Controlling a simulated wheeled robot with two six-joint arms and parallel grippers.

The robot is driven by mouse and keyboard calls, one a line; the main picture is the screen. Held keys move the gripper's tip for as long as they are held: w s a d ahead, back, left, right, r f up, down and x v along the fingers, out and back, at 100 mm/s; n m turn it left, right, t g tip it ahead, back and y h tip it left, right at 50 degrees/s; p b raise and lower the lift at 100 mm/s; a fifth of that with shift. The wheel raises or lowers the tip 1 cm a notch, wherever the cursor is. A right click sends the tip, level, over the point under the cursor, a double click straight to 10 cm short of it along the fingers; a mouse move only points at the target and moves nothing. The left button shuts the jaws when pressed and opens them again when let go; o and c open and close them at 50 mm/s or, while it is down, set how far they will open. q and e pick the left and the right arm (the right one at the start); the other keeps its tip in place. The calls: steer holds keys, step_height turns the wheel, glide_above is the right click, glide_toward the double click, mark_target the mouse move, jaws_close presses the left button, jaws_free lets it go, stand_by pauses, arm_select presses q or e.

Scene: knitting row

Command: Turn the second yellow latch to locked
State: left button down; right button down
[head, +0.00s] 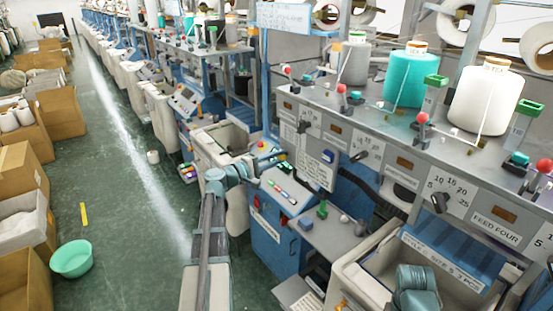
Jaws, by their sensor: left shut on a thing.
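My left arm comes up from the bottom middle and bends right. Its gripper (280,157) is at the left edge of the grey machine front, beside a hanging white panel (318,166). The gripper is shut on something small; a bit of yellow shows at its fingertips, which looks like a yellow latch. Most of it is hidden by the fingers, and its turned position is too small to tell. I cannot make out other yellow latches clearly. My right gripper does not show.
A blue cabinet (268,232) with coloured sticks on top stands below the gripper. Black-knobbed dials (440,202) line the machine front; yarn cones (486,97) stand above. A cream bin (352,275) is lower right. The green aisle floor (130,200) is mostly clear, with a green basin (72,258).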

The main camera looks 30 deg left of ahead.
arm_select(q)
steer(key=shift+m, duration=0.9)
steer(key=c, duration=0.8)
jaws_free()
steer(key=v, duration=1.4)
steer(key=shift+w+f, duration=0.1)
